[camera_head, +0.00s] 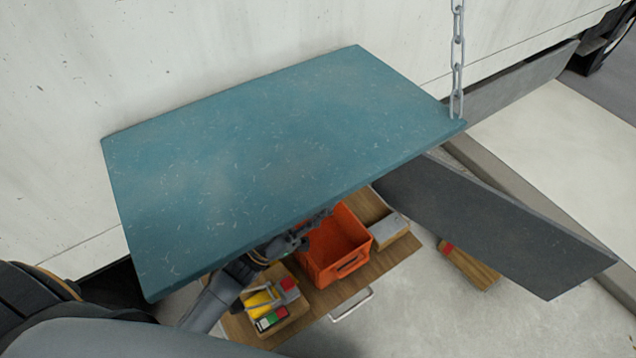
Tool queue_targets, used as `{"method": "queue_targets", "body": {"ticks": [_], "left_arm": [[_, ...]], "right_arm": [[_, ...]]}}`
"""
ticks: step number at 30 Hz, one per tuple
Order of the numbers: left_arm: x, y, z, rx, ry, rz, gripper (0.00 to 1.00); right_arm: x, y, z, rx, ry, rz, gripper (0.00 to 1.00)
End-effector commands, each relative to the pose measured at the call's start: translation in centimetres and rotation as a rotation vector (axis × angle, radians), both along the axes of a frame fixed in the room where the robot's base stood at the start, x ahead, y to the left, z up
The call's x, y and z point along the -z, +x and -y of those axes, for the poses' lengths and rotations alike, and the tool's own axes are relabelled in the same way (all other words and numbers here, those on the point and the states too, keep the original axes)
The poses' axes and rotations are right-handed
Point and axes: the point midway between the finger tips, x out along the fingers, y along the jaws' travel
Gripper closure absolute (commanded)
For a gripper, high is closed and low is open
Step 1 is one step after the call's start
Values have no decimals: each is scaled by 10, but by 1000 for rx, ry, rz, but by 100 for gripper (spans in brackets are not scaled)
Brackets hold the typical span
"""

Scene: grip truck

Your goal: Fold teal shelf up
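The teal shelf (270,160) is a scratched flat board that juts out from the white wall and lies about level. A metal chain (457,60) hangs down to its right corner. My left gripper (308,230) is under the shelf's front edge, with the arm coming in from the lower left. The shelf hides part of the gripper, so I cannot tell whether its fingers touch the underside or are open. My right gripper is not in view.
Below the shelf is a wooden drawer (372,284) with a metal handle (351,304). It holds an orange crate (336,246) and a box of small coloured items (268,309). A dark grey panel (490,225) juts out at the right. Pale floor (420,325) is open at the lower right.

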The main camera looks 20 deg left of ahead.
Motion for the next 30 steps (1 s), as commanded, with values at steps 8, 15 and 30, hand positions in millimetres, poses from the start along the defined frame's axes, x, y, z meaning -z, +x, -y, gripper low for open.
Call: {"method": "queue_targets", "body": {"ticks": [8,15,30], "left_arm": [[-3,3,3,1,0,-1,64],[-3,2,3,0,1,-1,95],[-12,11,3,0,-20,-14,100]], "right_arm": [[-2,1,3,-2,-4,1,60],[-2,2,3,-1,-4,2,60],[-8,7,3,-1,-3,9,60]]}}
